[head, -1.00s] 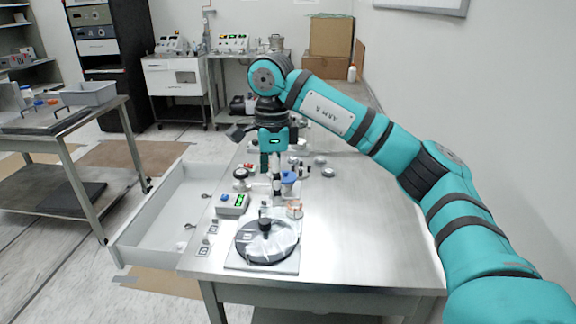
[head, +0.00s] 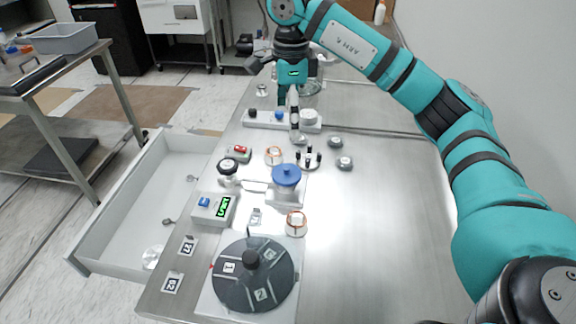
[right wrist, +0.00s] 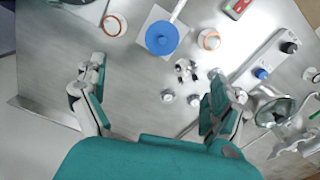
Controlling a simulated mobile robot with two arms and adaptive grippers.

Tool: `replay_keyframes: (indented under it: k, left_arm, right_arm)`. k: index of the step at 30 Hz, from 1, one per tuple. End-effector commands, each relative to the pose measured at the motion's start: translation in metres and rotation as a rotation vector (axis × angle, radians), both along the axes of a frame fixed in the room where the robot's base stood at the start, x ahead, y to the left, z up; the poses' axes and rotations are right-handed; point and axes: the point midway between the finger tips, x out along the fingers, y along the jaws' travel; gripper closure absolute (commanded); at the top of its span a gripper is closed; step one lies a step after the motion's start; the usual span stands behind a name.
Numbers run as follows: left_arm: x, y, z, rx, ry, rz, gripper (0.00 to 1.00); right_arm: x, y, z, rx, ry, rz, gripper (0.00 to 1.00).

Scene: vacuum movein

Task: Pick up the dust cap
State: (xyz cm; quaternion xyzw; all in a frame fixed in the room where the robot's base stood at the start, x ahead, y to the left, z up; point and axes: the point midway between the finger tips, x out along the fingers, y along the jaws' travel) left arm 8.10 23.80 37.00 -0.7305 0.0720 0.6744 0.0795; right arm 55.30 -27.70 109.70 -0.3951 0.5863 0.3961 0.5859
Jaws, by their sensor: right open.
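A blue round cap (head: 286,175), which I take for the dust cap, sits on a metal block on the steel bench. It also shows in the right wrist view (right wrist: 162,38), top centre, beyond the fingertips. My right gripper (head: 288,112) points down above the bench, farther back than the blue cap. In the right wrist view its two fingers (right wrist: 157,82) are spread wide with nothing between them. Two small metal caps (head: 335,141) (head: 344,162) lie on the bench right of the gripper. My left gripper is not in view.
A black numbered disc (head: 257,275) stands at the bench's front. A green-display box (head: 213,210), orange-rimmed rings (head: 296,224), a small pronged stand (head: 308,160) and a rail with knobs (head: 266,118) surround the cap. An open drawer (head: 150,200) is left. The bench's right side is clear.

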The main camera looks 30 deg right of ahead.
Motion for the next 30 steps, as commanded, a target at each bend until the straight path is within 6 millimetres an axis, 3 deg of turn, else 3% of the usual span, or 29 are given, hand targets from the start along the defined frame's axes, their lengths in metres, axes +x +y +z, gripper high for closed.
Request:
replay_keyframes:
  k: [1,5,12,18,30]
  left_arm:
    - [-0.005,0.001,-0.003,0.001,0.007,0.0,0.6]
    - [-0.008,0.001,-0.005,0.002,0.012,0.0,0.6]
    - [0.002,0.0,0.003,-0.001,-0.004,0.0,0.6]
    - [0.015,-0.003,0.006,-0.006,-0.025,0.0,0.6]
    - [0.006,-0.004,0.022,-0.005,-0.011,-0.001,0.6]
  right_arm:
    - [-0.001,0.001,-0.015,0.001,0.006,0.002,0.03]
    - [-0.001,0.001,-0.042,0.001,0.006,0.002,0.03]
    - [0.0,0.0,-0.085,0.001,0.004,-0.001,0.03]
    - [0.0,0.001,-0.101,-0.001,0.001,0.0,0.03]
    - [0.006,0.005,-0.149,0.0,0.002,0.0,0.03]
